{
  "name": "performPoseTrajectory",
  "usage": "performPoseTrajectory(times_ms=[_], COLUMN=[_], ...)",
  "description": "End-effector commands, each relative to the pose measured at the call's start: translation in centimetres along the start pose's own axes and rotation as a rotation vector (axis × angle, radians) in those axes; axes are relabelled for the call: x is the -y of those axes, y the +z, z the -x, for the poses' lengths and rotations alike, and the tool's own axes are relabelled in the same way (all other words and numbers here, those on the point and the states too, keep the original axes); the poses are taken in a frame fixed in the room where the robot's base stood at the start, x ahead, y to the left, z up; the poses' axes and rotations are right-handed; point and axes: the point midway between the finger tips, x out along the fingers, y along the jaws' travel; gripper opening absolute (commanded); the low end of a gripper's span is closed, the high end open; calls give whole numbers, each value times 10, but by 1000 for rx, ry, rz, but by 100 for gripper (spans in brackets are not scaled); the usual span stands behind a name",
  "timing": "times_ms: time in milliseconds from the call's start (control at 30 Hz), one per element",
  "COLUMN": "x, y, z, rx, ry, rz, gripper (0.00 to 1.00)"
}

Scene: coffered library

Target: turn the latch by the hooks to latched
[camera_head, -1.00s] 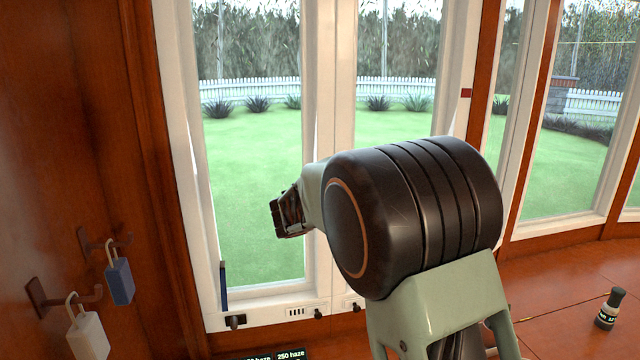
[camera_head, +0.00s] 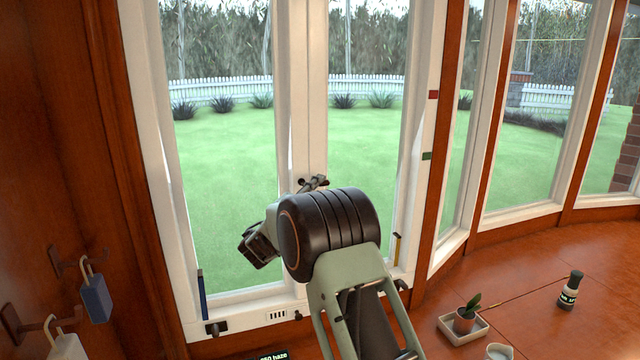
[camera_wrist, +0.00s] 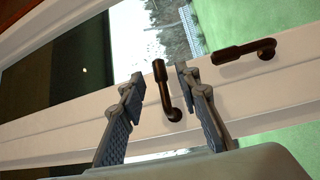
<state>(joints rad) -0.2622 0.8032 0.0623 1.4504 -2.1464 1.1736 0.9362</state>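Two dark lever handles sit on the white window frame in the wrist view. One handle (camera_wrist: 162,85) stands between my fingertips, and the other handle (camera_wrist: 243,51) lies to the right. Handles also show in the head view on the middle post (camera_head: 315,182), partly above my arm. I cannot tell for certain which handle is the task's latch. My gripper (camera_wrist: 160,80) is open, with a finger on either side of the first handle; contact is not clear. In the head view my arm covers most of the gripper. The hooks (camera_head: 60,262) are on the wooden wall at left.
Small dark knobs (camera_head: 212,328) line the lower window frame.

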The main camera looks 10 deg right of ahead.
Motion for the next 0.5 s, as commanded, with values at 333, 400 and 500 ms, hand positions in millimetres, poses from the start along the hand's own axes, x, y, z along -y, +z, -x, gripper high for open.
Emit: performPoseTrajectory(times_ms=[333,400,500], x=[0,0,0], y=[0,0,0], z=[-23,-23,-23], rx=[-1,-1,-1], ry=[0,-1,-1], rz=[0,0,0], gripper=[30,30,30])
